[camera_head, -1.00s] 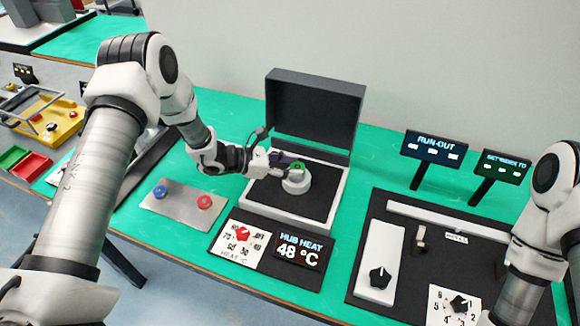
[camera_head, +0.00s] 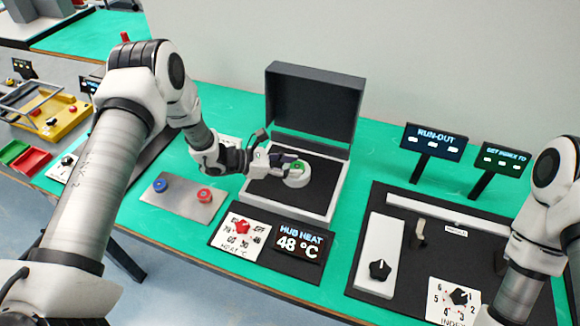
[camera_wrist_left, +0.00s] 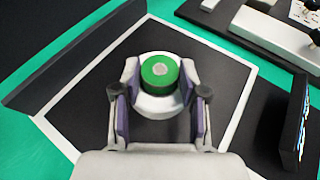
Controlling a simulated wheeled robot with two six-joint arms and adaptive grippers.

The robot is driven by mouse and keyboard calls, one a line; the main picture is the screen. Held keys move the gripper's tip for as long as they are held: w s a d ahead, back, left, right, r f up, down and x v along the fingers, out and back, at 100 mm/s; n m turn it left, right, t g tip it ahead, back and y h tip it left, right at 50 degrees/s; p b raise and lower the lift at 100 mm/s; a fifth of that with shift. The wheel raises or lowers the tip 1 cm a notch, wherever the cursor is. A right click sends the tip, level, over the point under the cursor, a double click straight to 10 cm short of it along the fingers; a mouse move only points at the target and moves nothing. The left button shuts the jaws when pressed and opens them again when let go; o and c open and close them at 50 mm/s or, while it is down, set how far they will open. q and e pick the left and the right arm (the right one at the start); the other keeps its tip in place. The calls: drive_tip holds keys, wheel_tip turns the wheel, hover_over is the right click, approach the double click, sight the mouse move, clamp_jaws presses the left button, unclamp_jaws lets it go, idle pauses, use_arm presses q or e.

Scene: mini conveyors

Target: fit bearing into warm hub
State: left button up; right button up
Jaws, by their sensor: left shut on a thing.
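The white round hub (camera_head: 298,181) stands in the open heater box (camera_head: 262,203), and it also shows in the left wrist view (camera_wrist_left: 160,108). A green disc with a grey centre, which I take for the bearing (camera_wrist_left: 158,74), is at the hub's top; I cannot tell whether it is seated or just above. My left gripper (camera_wrist_left: 159,84) is shut on the green bearing, one finger on each side. In the head view the gripper (camera_head: 290,162) reaches in from the left. My right arm is at the right edge; its gripper is out of the picture.
The box's dark lid (camera_head: 314,110) stands open behind. The hub heat display (camera_head: 298,243) reads 48 °C, beside a red dial (camera_head: 243,226). A plate with blue and red buttons (camera_head: 182,200) lies to the left. A black board (camera_head: 405,270) with fixtures lies right.

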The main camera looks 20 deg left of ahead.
use_arm(q)
drive_tip(key=o, duration=1.2)
drive_tip(key=shift+s+f, duration=0.35)
drive_tip(key=shift+f, duration=0.25)
drive_tip(key=shift+c, duration=0.2)
drive_tip(key=shift+d, duration=0.2)
drive_tip(key=shift+r, duration=0.15)
drive_tip(key=shift+w+r+p, duration=0.1)
drive_tip(key=shift+r+p, duration=0.3)
drive_tip(key=shift+p, duration=0.35)
drive_tip(key=v, duration=0.3)
drive_tip(key=b+v, duration=0.1)
drive_tip(key=v, duration=0.3)
drive_tip(key=b+v, duration=0.1)
drive_tip(key=v, duration=0.3)
drive_tip(key=shift+w+a+r, duration=0.3)
drive_tip(key=shift+r, duration=0.05)
drive_tip(key=shift+s+a+r, duration=0.2)
drive_tip(key=shift+a, duration=0.1)
